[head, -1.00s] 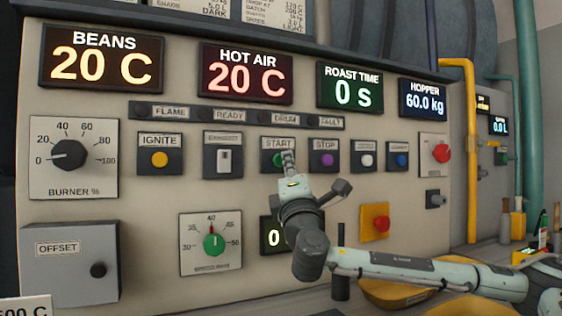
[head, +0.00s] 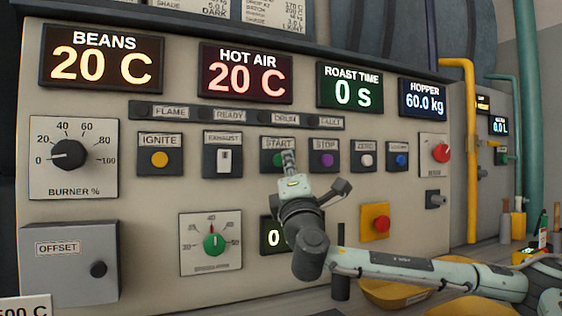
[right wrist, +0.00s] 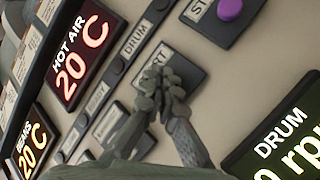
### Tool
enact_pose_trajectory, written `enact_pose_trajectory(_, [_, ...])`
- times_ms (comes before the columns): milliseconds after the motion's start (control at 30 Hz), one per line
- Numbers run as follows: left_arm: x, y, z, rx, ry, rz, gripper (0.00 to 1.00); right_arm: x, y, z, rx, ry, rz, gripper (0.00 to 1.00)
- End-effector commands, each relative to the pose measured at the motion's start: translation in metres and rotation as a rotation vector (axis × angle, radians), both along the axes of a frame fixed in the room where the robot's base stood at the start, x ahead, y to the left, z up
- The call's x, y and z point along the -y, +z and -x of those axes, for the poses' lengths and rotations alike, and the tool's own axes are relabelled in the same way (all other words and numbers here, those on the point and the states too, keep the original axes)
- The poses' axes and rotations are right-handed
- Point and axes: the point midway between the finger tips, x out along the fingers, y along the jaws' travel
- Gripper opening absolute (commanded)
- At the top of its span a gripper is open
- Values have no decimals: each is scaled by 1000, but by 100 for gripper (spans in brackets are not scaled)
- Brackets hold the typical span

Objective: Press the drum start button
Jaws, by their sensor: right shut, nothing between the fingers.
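The drum start button is the green button (head: 277,160) under the START label on the control panel. In the head view my right gripper (head: 288,156) is in front of it, and the fingertips overlap the button's right side. In the right wrist view the closed fingertips (right wrist: 172,88) lie over the START plate (right wrist: 187,68) and hide the button. The fingers are shut with nothing between them. I cannot tell whether the tips touch the button. My left gripper is not in view.
The purple STOP button (head: 327,160) is just right of START, and the EXHAUST switch (head: 223,160) is to its left. A red button on a yellow plate (head: 376,222) sits lower right. The drum rpm display (right wrist: 290,140) is below START, partly hidden by my arm in the head view.

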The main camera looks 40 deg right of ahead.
Motion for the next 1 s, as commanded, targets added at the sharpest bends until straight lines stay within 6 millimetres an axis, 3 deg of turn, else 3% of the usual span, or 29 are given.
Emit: enact_pose_trajectory(1000, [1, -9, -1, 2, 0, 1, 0, 4, -1, -12, 0, 0, 0, 0])
